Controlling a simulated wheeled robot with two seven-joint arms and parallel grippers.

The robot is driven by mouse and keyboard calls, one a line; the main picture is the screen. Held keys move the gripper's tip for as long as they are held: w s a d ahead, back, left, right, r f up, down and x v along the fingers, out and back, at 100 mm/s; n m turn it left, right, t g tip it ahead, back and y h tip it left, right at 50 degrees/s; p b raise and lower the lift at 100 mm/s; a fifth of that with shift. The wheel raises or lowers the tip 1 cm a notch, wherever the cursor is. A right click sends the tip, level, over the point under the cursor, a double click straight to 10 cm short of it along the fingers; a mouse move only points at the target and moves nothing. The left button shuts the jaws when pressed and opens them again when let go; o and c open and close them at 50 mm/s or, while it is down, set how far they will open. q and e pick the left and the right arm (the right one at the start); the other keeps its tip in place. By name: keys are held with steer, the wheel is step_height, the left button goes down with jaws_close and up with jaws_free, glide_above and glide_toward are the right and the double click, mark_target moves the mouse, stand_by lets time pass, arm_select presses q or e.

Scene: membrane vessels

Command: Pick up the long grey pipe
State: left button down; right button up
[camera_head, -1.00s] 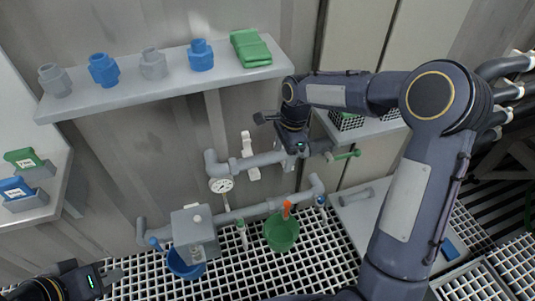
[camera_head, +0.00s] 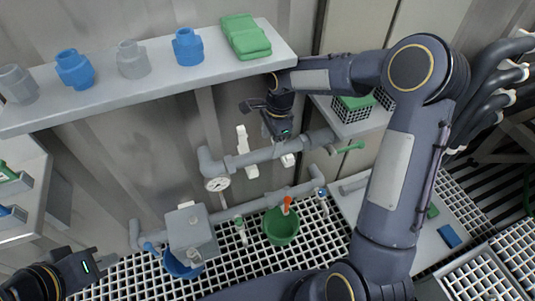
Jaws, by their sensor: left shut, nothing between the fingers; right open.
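A long grey pipe (camera_head: 258,156) runs across the wall below the shelf, with an elbow at its left end and a round gauge (camera_head: 217,184) under it. A second grey pipe (camera_head: 240,211) runs lower, behind a grey box. I cannot tell which one the task means. My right gripper (camera_head: 284,142) points down just over the upper pipe; it is open, and its fingers are hard to make out. I cannot tell whether it touches the pipe. My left gripper (camera_head: 95,252) is shut and empty at the lower left, well away from the pipes.
A shelf (camera_head: 150,95) above carries blue and grey fittings and a green stack (camera_head: 245,36). A green bucket (camera_head: 281,226) and a blue bucket (camera_head: 182,266) hang below the lower pipe. A side table (camera_head: 400,245) with a short grey pipe stands at right, partly behind my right arm.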

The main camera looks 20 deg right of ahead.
mark_target(268, 149)
steer(key=f, duration=0.2)
steer(key=f+b, duration=0.1)
steer(key=shift+a+f, duration=0.35)
steer(key=shift+f, duration=0.05)
steer(key=shift+r, duration=0.1)
steer(key=c, duration=1.2)
steer(key=shift+r, duration=0.1)
